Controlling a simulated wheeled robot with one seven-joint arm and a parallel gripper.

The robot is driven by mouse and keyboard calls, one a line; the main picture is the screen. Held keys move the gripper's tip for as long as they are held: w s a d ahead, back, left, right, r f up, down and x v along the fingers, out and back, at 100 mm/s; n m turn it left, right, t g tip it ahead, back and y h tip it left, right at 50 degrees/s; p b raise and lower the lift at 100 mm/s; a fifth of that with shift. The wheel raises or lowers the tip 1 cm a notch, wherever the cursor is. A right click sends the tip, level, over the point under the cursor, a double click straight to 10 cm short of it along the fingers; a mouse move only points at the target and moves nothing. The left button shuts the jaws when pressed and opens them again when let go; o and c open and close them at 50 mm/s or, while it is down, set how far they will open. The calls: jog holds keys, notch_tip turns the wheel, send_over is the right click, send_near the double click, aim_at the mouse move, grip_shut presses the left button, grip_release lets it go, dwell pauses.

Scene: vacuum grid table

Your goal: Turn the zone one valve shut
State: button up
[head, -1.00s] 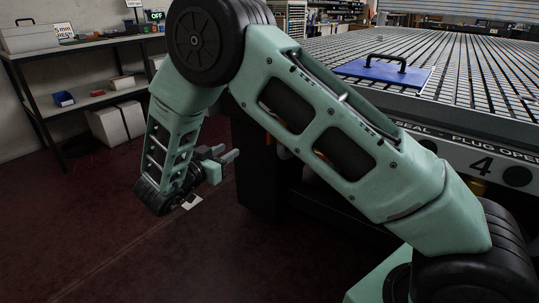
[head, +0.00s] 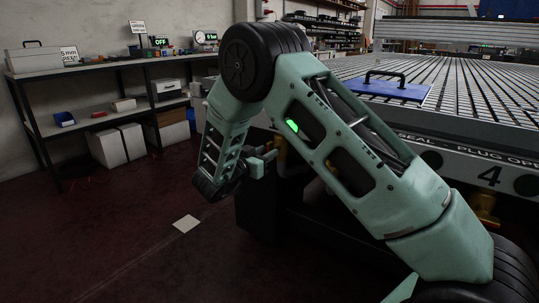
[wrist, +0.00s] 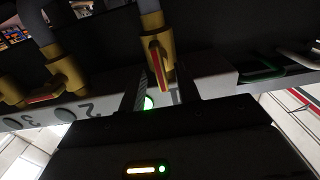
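The valve nearest my gripper (wrist: 158,92) has a brass body (wrist: 151,22) on a grey hose and a red-edged handle (wrist: 158,68) that lies roughly along the hose line. In the wrist view my two fingers are apart, one on each side of this handle. I cannot tell whether either finger touches it. The number plate by it is mostly hidden; the plates to the left read 2 and 3. In the head view my gripper (head: 266,160) is low at the table's near left side, and the valve there is largely hidden by my arm.
A second brass valve (wrist: 68,70) with its handle lying across stands left in the wrist view, with another beyond. The grid table (head: 470,90) carries a blue plate with a black handle (head: 397,90). A shelf (head: 90,125) stands at the left wall; the floor between is mostly clear.

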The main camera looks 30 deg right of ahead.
jog(key=shift+x, duration=1.2)
grip_shut()
